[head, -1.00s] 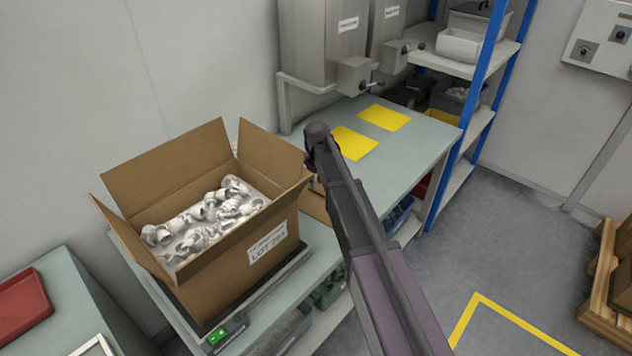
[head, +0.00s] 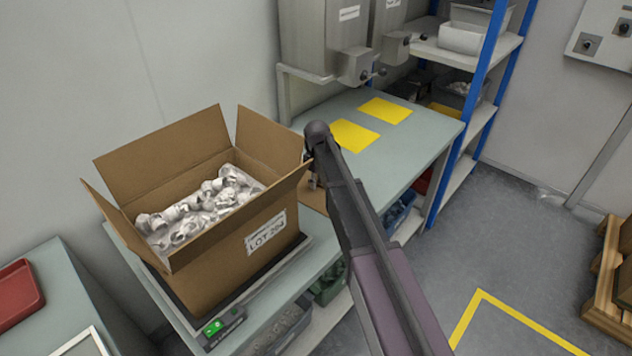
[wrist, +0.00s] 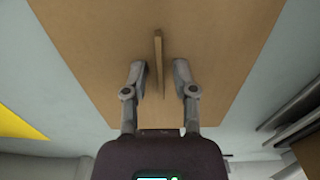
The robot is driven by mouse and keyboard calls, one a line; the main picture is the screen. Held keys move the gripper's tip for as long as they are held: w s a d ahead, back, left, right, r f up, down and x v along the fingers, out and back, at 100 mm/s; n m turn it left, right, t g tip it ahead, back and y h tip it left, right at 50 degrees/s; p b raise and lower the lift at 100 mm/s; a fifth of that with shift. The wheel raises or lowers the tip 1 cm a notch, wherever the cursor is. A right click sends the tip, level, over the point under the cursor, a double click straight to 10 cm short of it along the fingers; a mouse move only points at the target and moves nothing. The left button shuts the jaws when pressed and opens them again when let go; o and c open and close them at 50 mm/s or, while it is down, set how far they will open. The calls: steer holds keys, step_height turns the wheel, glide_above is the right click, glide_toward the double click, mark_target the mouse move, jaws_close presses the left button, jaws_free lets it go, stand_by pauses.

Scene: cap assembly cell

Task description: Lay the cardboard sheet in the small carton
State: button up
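The cardboard sheet (wrist: 85,45) lies flat and fills much of the wrist view, with a thin upright cardboard tab (wrist: 158,50) standing on it. My gripper (wrist: 160,72) is open over the sheet, with a finger on each side of the tab and gaps between. In the head view a brown edge of the sheet (head: 314,197) shows beside the carton, mostly hidden by my arm. The small carton (head: 215,277) stands with its flaps spread open, labelled "LOT 204". White fittings (head: 200,212) lie inside it.
The carton rests on a dark scale (head: 222,334) with a green display. Yellow mats (head: 352,135) lie on the bench (head: 410,150) under steel dispensers (head: 322,45). A red tray (head: 18,292) is at the left. A blue-post shelf (head: 480,75) stands at the back right.

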jaws_close()
steer(key=shift+r, duration=0.1)
steer(key=shift+r+p, duration=3.85)
steer(key=shift+p, duration=0.2)
step_height(320, 180, up, 31)
steer(key=n+p, duration=0.6)
steer(key=p, duration=2.5)
